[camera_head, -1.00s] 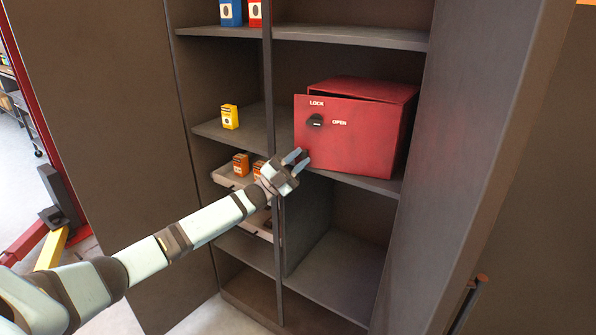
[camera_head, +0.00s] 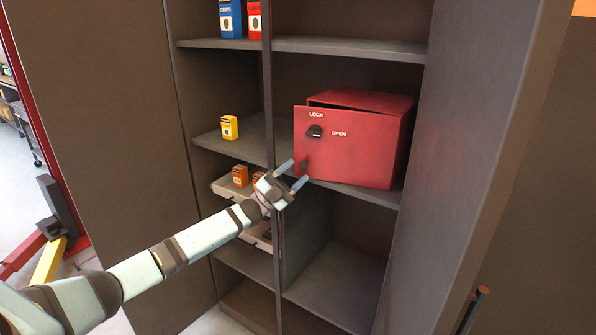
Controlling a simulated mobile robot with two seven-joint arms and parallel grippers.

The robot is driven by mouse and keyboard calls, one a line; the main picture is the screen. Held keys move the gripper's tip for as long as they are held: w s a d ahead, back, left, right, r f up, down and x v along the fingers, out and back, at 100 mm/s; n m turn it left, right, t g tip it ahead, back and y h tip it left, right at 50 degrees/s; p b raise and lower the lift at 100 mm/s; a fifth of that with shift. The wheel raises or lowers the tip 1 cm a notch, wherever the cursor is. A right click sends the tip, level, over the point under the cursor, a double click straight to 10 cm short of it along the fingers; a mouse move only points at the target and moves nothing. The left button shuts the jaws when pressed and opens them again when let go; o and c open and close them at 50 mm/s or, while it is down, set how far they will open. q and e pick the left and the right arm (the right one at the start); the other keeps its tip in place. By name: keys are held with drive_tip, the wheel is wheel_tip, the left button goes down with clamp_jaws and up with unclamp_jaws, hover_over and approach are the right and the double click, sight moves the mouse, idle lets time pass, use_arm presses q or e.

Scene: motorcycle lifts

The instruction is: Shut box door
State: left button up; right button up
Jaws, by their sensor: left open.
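A red metal box (camera_head: 385,150) sits on a shelf on the right side of the cabinet. Its front door (camera_head: 345,160) is slightly ajar, with a dark gap along the top edge. My right gripper is not in view.
A vertical divider (camera_head: 268,80) stands left of the box. Small cartons, such as a yellow one (camera_head: 230,127), stand on the left shelves. The cabinet's right door (camera_head: 490,120) stands open at the right. The compartment below the box is empty.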

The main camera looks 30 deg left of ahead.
use_arm(q)
drive_tip(key=v, duration=1.2)
drive_tip(key=shift+s+f, duration=0.1)
